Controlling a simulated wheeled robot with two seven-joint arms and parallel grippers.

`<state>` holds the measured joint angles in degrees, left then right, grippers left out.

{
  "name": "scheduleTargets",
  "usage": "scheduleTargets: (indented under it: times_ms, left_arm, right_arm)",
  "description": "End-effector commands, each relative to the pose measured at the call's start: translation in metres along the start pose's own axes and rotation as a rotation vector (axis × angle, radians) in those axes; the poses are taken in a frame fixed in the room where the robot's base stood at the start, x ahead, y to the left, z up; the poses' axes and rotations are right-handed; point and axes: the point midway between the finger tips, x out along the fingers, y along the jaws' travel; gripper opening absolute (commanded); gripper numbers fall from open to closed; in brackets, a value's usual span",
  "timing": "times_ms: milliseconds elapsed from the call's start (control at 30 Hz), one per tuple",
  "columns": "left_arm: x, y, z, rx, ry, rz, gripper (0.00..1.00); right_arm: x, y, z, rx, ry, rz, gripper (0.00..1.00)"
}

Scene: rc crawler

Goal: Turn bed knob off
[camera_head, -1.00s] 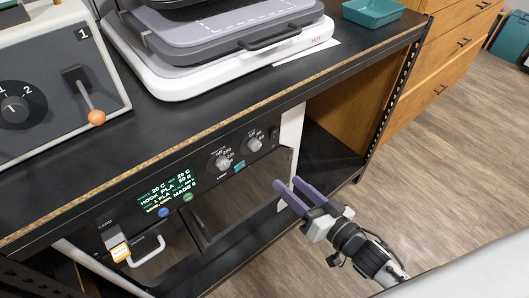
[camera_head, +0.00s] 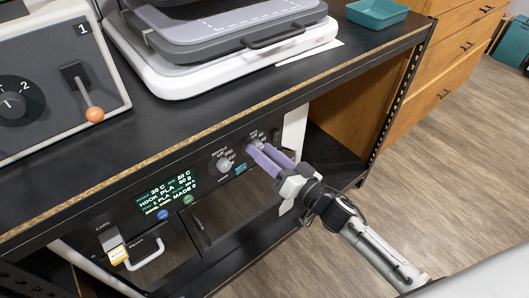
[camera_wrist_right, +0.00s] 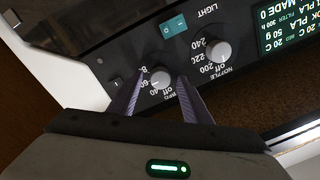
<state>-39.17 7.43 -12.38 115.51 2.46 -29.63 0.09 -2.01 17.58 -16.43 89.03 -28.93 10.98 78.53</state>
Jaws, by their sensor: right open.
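The bed knob (camera_wrist_right: 160,77) is a small grey dial on the dark printer panel. In the right wrist view, numbers and an "OFF" mark surround it; I cannot tell its exact setting. My right gripper (camera_head: 257,149) is open, with its purple fingers reaching up to the panel at this knob. In the wrist view, the fingertips (camera_wrist_right: 162,84) stand on either side of the knob with small gaps. In the head view the fingers largely hide the knob. My left gripper is not in view.
The nozzle knob (camera_head: 222,165) and teal light switch (camera_head: 240,169) sit close by on the panel. A lit display (camera_head: 167,194) is further left. The black bench top (camera_head: 190,112) overhangs the panel. Open floor (camera_head: 450,180) lies to the right.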

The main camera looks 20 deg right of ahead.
Motion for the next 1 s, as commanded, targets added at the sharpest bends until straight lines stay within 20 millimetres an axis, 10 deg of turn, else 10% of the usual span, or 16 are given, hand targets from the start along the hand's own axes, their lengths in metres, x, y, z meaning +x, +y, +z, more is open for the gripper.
scheduleTargets:
  times_ms: [233, 500, 1000]
  left_arm:
    - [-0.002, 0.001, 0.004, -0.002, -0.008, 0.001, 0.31]
    - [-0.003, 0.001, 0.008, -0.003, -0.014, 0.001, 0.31]
    - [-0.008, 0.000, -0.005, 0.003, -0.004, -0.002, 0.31]
  right_arm:
    - [0.001, 0.000, 0.000, 0.001, 0.000, 0.000, 0.44]
    - [0.001, 0.000, 0.000, 0.001, 0.000, 0.000, 0.03]
    - [0.001, -0.002, -0.002, -0.144, -0.007, 0.004, 0.03]
